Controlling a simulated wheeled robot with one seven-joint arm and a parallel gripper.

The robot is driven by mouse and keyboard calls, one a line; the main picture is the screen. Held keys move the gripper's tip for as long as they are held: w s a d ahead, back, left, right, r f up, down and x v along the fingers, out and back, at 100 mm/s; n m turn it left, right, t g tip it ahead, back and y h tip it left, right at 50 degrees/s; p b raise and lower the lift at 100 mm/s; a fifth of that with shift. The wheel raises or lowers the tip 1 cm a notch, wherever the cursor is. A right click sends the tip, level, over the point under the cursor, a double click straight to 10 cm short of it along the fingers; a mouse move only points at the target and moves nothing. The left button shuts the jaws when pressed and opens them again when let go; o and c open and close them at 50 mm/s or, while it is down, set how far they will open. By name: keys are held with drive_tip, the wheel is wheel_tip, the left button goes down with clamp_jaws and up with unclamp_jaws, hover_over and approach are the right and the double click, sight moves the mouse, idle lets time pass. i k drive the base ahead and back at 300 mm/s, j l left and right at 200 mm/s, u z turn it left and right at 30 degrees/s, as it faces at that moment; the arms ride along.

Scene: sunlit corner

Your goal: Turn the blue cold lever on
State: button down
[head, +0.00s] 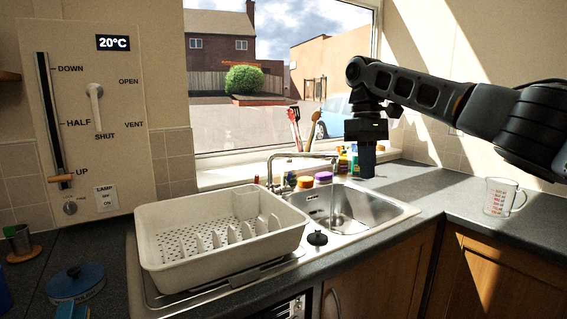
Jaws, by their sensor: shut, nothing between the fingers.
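The grey tap (300,155) stands behind the sink (395,211), with its spout reaching right over the basin. A small red-topped part (256,180) shows left of the tap's base. I cannot clearly make out the blue cold lever at this size. A faint vertical streak shows below the spout; I cannot tell if it is running water. My gripper (367,174) points down above the back right of the sink, right of the spout and apart from the tap. It is shut and empty.
A white dish rack (225,262) stands left of the sink, close to the tap. Small orange- and purple-lidded jars (323,178) and several bottles (346,160) line the back. A measuring jug (500,197) stands on the right counter. A black plug (317,238) lies at the sink's front edge.

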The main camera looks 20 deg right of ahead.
sight(286, 190)
drive_tip(key=i, duration=1.75)
